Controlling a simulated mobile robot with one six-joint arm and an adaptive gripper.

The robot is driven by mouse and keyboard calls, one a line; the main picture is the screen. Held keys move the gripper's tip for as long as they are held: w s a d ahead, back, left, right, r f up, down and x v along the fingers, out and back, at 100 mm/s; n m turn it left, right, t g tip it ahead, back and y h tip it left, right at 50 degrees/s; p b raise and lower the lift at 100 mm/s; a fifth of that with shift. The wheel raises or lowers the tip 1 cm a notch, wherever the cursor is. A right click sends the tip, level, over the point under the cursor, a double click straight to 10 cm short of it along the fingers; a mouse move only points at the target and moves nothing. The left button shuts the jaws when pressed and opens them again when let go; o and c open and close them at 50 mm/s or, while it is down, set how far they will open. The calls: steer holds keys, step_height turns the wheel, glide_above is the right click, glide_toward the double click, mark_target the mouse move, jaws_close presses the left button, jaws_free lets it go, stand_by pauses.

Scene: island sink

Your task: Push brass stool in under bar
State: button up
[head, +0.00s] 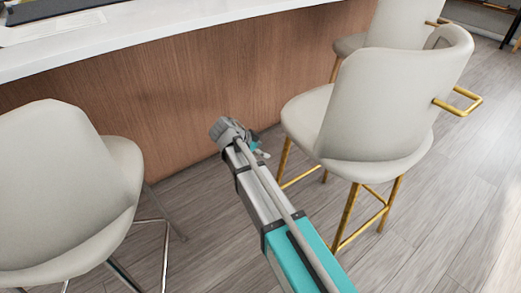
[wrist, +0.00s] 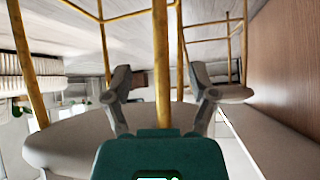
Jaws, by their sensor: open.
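The nearest brass stool (head: 392,95) has a cream seat and back, gold legs and a gold bar handle on its back. It stands right of my arm in the head view, with its seat front facing the bar (head: 170,85). In the wrist view, which looks upside down, its seat (wrist: 70,140) is low and its gold legs rise upward. My gripper (wrist: 161,76) is open, with its fingers either side of a gold leg (wrist: 163,45) in the picture. I cannot tell whether they touch it. In the head view the fingers are mostly hidden behind my wrist.
A second gold-legged stool (head: 398,22) stands behind it along the bar. A cream chair with silver legs (head: 60,190) is at left. The white countertop (head: 150,37) overhangs the wood panel. Grey plank floor (head: 470,180) is open at right.

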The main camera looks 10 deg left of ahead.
mark_target(284, 160)
steer(key=b+x, duration=0.8)
steer(key=x, duration=0.4)
steer(key=shift+a+f+b, duration=0.1)
steer(key=shift+f+b, duration=0.1)
steer(key=shift+b, duration=0.1)
steer(key=shift+b+x, duration=0.5)
steer(key=shift+x, duration=0.3)
steer(key=shift+r, duration=0.15)
jaws_close()
